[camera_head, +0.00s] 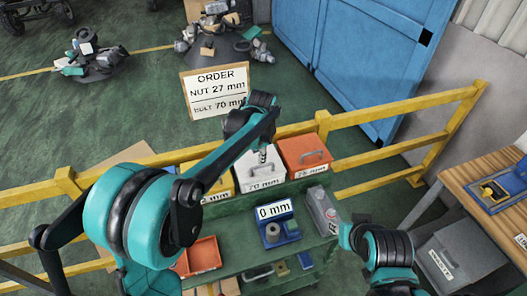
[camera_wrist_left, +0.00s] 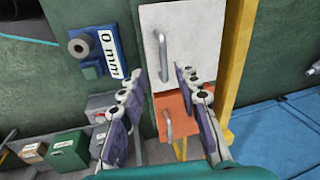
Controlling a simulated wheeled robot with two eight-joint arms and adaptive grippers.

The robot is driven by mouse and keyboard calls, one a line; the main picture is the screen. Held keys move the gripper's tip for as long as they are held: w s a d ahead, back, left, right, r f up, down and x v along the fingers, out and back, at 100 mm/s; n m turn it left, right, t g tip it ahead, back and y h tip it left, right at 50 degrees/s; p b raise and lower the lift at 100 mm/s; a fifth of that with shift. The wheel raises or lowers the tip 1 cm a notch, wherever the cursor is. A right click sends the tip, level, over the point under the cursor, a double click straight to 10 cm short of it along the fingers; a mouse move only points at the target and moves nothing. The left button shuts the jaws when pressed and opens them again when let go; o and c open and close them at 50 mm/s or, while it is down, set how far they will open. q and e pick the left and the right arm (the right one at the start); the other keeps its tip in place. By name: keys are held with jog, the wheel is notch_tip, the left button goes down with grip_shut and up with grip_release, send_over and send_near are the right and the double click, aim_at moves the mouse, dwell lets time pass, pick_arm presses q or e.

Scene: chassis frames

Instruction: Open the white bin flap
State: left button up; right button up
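The white bin (camera_head: 262,172), labelled 70 mm, stands at the back of the green cart between a yellow and an orange bin. In the left wrist view its white flap (camera_wrist_left: 195,35) looks shut, with a metal handle (camera_wrist_left: 163,58) on it. My left gripper (camera_head: 262,154) is over the white bin, close to the handle; the head view shows its fingers small and partly hidden. In the left wrist view the fingers of my left gripper (camera_wrist_left: 160,80) are spread apart with nothing between them. My right arm (camera_head: 390,246) is at the lower right, and its finger state is unclear.
The orange bin (camera_head: 304,153) stands right of the white one, the yellow bin (camera_head: 219,187) left. A 0 mm sign (camera_head: 274,212) and a grey container (camera_head: 322,208) are on the cart. A yellow railing (camera_head: 400,107) runs behind. A wooden table (camera_head: 478,185) is at right.

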aim_at(264, 166)
pick_arm(q)
jog(key=shift+m+g, duration=0.3)
jog(key=shift+m, duration=0.4)
jog(key=w+f, duration=0.1)
jog(key=f, duration=0.1)
jog(key=w+d+f, duration=0.1)
jog(key=f, duration=0.2)
jog(key=w+f, duration=0.1)
jog(key=f, duration=0.2)
jog(key=shift+w+d+f+p, duration=0.2)
jog(key=shift+f+p, duration=0.05)
jog(key=shift+p, duration=0.05)
grip_shut()
